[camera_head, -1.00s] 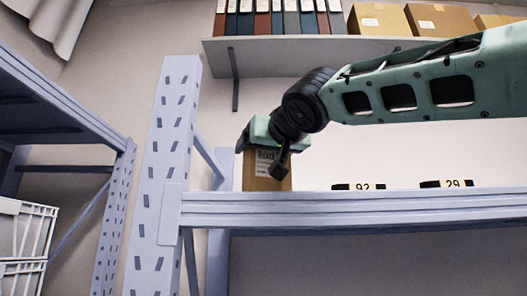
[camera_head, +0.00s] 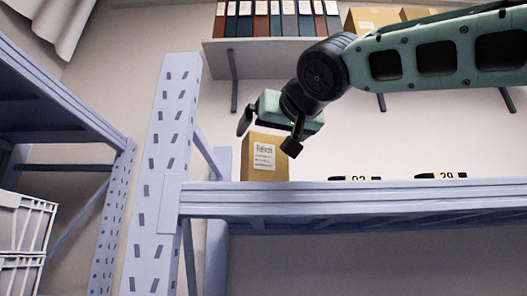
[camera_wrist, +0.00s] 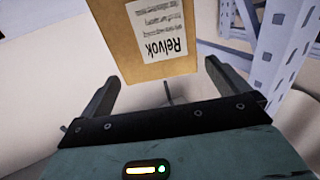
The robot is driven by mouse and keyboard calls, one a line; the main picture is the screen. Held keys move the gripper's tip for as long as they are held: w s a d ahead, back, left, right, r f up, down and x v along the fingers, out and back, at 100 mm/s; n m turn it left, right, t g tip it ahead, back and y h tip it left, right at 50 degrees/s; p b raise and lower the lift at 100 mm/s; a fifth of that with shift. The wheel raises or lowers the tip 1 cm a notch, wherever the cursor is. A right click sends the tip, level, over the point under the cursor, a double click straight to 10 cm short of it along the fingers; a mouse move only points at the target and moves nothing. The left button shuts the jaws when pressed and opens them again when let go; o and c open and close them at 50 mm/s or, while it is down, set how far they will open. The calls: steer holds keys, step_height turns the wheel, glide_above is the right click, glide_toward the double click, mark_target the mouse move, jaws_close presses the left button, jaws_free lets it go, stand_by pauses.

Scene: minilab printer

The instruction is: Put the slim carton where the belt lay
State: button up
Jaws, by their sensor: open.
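The slim carton (camera_head: 265,158) is a brown upright box with a white label. It stands on the blue rack shelf at its left end, next to the upright post. My gripper (camera_head: 266,132) is just above the carton's top, with one finger on each side and apart from it. In the wrist view the carton (camera_wrist: 135,45) shows its label reading "Relvok" beyond the fingers (camera_wrist: 160,85), which are spread wide with nothing between them. No belt is in view.
The blue shelf beam (camera_head: 350,197) runs to the right, with two dark items tagged 92 (camera_head: 356,179) and 29 (camera_head: 441,176) on it. The perforated post (camera_head: 162,170) stands close left. A wall shelf (camera_head: 300,55) with binders and boxes is above. White crates (camera_head: 22,245) are at lower left.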

steer(key=b+v, duration=0.2)
steer(key=v, duration=0.4)
steer(key=shift+s, duration=0.2)
steer(key=shift+d, duration=0.1)
